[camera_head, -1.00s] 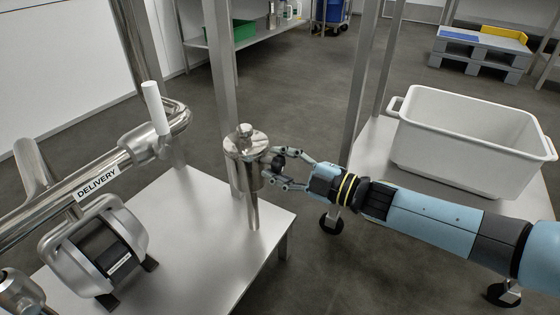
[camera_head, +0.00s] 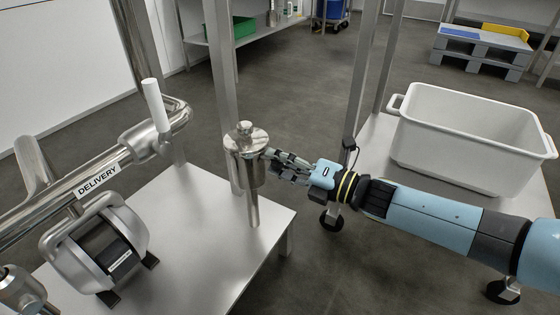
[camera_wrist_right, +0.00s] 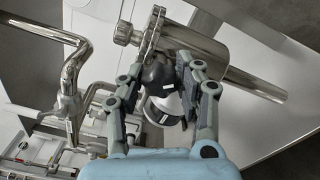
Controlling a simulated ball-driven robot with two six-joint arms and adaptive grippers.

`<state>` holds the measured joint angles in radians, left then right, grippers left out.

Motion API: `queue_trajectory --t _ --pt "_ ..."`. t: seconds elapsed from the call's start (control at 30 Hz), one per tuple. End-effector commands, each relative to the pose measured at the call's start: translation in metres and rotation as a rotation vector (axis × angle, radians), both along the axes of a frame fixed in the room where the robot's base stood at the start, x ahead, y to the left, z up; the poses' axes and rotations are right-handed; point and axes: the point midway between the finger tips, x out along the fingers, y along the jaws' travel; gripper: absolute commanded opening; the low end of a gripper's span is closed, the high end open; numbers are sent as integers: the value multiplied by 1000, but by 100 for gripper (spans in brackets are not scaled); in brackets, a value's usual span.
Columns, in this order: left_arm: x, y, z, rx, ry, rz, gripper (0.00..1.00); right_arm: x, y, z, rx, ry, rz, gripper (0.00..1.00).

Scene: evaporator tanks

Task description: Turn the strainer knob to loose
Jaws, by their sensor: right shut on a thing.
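The strainer is a shiny metal cylinder (camera_head: 245,162) with a domed lid, standing upright above the white table with a thin pipe below it. My right gripper (camera_head: 270,157) reaches its side from the right, and its fingers hide the knob in the head view. In the right wrist view the strainer body (camera_wrist_right: 205,48) lies slanted across the top. There the fingers of my right gripper (camera_wrist_right: 168,68) are closed around a dark knob (camera_wrist_right: 157,72) at the strainer's side. I cannot read any mark on the knob. My left gripper is not in view.
The white table (camera_head: 190,215) carries a metal pump (camera_head: 98,245) at left. A pipe labelled DELIVERY (camera_head: 97,181) with a white-handled valve (camera_head: 154,105) runs behind it. A steel post (camera_head: 222,80) rises behind the strainer. A white tub (camera_head: 470,135) stands at right.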

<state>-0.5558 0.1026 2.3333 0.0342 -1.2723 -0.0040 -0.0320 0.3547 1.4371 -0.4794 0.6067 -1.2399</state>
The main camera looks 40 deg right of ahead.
Motion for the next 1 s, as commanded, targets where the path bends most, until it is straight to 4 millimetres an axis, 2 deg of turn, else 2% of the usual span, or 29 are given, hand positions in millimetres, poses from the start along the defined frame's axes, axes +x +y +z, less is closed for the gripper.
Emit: queue_trajectory --t 0.6,1.0 --pt "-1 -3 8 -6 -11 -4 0 -2 0 -4 -512 -204 1 2" --pt "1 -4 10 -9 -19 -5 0 -2 -1 -4 -685 -275 1 2"
